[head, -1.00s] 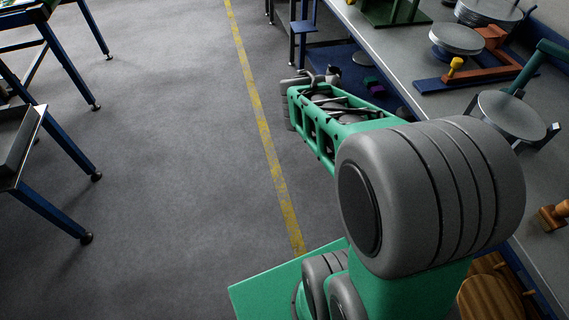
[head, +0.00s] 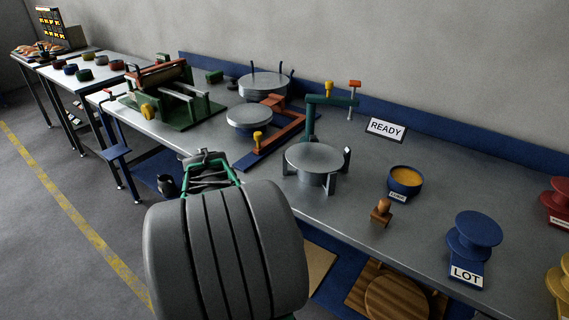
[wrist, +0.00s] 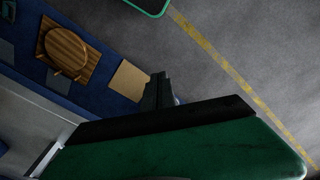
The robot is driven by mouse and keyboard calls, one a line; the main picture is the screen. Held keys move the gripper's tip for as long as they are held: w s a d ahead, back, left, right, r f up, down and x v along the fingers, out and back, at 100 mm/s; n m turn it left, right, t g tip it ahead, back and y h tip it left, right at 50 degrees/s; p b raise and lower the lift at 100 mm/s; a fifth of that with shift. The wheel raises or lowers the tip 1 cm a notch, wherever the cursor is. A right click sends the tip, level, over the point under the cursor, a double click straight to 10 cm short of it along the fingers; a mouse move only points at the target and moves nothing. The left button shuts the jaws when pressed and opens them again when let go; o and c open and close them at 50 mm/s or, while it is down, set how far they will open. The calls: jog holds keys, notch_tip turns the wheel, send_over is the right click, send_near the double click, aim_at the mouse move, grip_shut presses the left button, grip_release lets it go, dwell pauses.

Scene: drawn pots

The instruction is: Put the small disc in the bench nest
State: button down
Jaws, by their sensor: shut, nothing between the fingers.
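Several round grey discs show on the bench in the head view. One grey disc (head: 249,114) sits by an orange and blue clamp-like frame (head: 285,128); it looks the smallest of them. A grey round-topped stand with upright prongs (head: 316,157) is nearer, and a wider pronged stand (head: 265,83) is behind. I cannot tell for sure which is the bench nest. My gripper (wrist: 158,90) shows as dark fingers in the wrist view, shut and empty, over the floor beside the bench. In the head view my arm hides much of the near bench edge.
A green roller press (head: 175,100) stands left on the bench. A READY sign (head: 386,129), a bowl with orange contents (head: 405,178), a wooden stamp (head: 381,211) and a blue LOT spool (head: 473,235) stand to the right. A wooden round board (wrist: 67,52) lies on the lower shelf. Floor is clear at left.

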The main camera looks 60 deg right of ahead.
jog(key=s+d+r+m+h, duration=0.15)
jog(key=d+r+m, duration=0.25)
jog(key=d, duration=1.1)
jog(key=d+r+m+h, duration=0.1)
jog(key=d+r+m, duration=0.55)
jog(key=r, duration=0.55)
jog(key=s+d+f+p, duration=0.1)
jog(key=d+f, duration=0.6)
jog(key=f, duration=0.2)
jog(key=shift+s+g+p, duration=0.25)
jog(key=shift+g+p, duration=0.05)
jog(key=shift+p, duration=0.05)
